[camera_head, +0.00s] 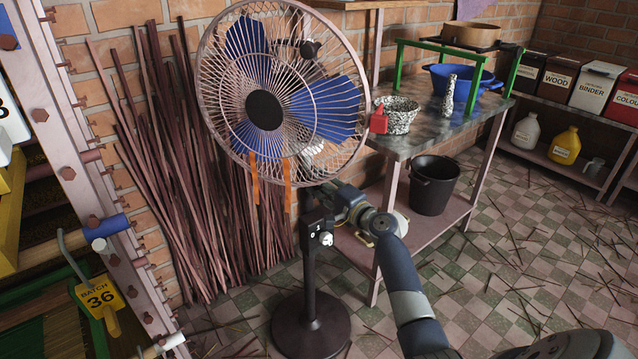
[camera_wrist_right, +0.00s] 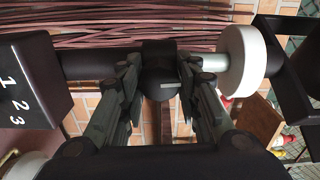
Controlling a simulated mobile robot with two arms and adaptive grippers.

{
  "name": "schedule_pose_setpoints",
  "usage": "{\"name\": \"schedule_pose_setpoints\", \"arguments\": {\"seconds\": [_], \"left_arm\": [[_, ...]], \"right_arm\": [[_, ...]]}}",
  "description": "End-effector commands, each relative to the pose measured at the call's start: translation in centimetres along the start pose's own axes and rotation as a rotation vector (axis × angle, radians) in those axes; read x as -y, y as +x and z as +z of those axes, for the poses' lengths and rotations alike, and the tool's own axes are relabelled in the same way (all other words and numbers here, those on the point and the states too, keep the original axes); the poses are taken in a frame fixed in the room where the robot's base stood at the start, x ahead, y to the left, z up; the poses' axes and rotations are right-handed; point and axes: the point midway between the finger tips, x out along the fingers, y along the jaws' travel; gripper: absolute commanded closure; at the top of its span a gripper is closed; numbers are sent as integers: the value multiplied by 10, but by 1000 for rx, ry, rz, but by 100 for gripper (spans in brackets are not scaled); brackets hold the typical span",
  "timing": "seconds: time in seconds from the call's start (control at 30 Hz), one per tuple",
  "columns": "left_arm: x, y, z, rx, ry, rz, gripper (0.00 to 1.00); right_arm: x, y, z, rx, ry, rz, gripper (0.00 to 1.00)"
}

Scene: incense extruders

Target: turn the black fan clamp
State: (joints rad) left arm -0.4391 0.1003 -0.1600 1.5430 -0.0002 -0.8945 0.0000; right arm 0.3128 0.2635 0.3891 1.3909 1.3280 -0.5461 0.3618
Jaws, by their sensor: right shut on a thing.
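A standing fan with a blue-bladed head (camera_head: 262,110) in a wire guard and a black round base (camera_head: 311,325) stands in front of the brick wall. The black fan clamp (camera_wrist_right: 160,55) shows on the fan's pole in the right wrist view, between my fingertips. My right gripper (camera_wrist_right: 160,78) is shut on it from both sides. In the head view my right gripper (camera_head: 334,200) is at the pole just under the fan head, and the clamp is largely hidden there. A switch box with numbers (camera_wrist_right: 28,80) is beside the clamp on the pole. My left gripper is not in view.
Orange ribbons (camera_head: 287,178) hang from the guard. A bench (camera_head: 420,133) with a speckled bowl (camera_head: 398,115) and blue basin stands close right of the fan, a black bucket (camera_head: 434,186) on its lower shelf. Thin sticks lean on the wall behind; a large machine frame (camera_head: 75,150) is at left.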

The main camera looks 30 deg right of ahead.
Motion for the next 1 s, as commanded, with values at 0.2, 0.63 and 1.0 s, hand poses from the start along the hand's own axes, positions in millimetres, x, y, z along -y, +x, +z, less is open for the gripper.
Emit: {"name": "schedule_pose_setpoints", "arguments": {"seconds": [0.2, 0.63, 1.0], "left_arm": [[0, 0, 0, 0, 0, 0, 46], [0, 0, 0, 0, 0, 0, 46], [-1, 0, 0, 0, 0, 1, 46]], "right_arm": [[0, 0, -1, -3, 0, -1, 93], [0, 0, -1, -1, -1, 0, 48], [-1, -32, 0, -2, -4, 2, 48]]}}
